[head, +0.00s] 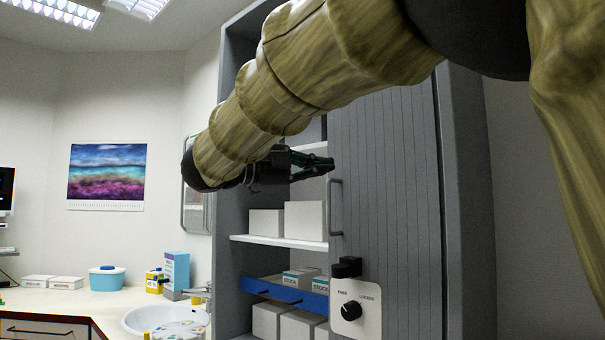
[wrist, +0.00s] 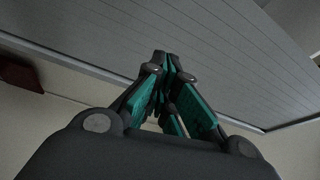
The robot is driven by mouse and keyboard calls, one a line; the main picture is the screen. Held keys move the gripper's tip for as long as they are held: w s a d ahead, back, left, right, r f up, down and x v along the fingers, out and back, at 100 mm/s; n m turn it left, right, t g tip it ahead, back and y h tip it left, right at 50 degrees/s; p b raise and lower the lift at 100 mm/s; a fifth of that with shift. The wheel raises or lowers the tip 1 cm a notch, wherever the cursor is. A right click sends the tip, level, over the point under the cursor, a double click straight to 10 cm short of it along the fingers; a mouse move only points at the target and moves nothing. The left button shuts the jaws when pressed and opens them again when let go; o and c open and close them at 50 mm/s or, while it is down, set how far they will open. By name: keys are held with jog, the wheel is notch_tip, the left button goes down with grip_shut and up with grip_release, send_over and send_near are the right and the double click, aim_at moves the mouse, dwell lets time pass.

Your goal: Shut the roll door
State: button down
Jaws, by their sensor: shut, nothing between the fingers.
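The roll door (head: 385,190) is a grey vertically slatted panel covering the right part of a tall grey cabinet. The left part of the cabinet stands open, with its shelves showing. A slim vertical bar handle (head: 336,208) is on the door's left edge. My gripper (head: 328,166) is shut and empty, in front of the opening near the door's left edge, just above the handle. In the wrist view my gripper's fingers (wrist: 167,64) are together, with the slatted door (wrist: 215,45) beyond them. I cannot tell whether they touch it.
White boxes (head: 305,220) stand on a shelf (head: 282,242), with a blue tray (head: 262,288) below. A plate with a black knob (head: 350,311) and a black block (head: 347,267) are low on the door's left side. A sink (head: 150,318) and counter are at left.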

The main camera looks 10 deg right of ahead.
jog(key=w+d+f+p, duration=0.1)
jog(key=w+d+p, duration=0.2)
jog(key=w+d, duration=0.2)
jog(key=shift+w+d, duration=0.2)
jog(key=shift+w, duration=0.75)
jog(key=shift+a, duration=0.1)
jog(key=shift+w, duration=0.1)
